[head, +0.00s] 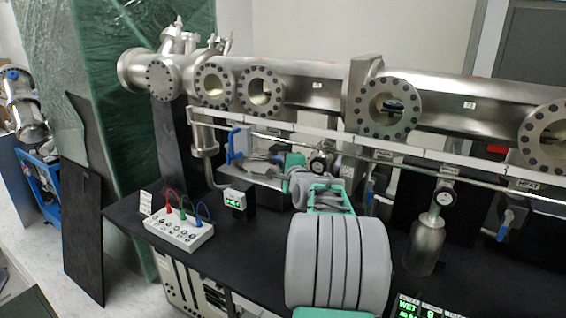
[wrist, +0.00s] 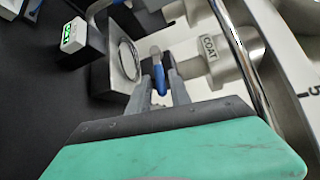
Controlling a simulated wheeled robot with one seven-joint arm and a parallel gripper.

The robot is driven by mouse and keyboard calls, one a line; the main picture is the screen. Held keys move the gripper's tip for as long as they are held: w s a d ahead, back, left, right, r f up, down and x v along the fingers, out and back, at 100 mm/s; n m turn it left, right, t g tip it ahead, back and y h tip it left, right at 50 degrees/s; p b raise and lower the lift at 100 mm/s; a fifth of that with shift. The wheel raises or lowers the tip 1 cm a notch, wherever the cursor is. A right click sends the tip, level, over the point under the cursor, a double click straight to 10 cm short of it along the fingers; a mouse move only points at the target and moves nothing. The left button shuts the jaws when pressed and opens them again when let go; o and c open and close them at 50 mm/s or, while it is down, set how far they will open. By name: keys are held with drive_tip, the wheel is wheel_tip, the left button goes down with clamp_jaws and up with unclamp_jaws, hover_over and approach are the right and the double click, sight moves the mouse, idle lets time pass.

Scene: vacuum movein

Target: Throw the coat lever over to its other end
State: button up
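The coat lever is a blue handle (wrist: 158,74) in the middle of the wrist view, beside a round valve body with a COAT tag (wrist: 210,48). My gripper (wrist: 160,82) has its two grey fingers on either side of the blue handle. The fingers are apart, and a small gap seems to show between them and the handle; contact is hard to tell. In the head view a blue handle (head: 238,145) shows under the rail, just left of my gripper (head: 250,163). My green and grey arm hides part of the valve there.
A small green-lit display (head: 235,199) stands on the black bench left of my arm. A white box with coloured cables (head: 180,232) is farther left. A thin metal rail (wrist: 240,50) runs close to the right of my gripper. A steel cylinder (head: 427,245) stands right of my arm.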

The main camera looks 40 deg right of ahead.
clamp_jaws()
idle(1.1)
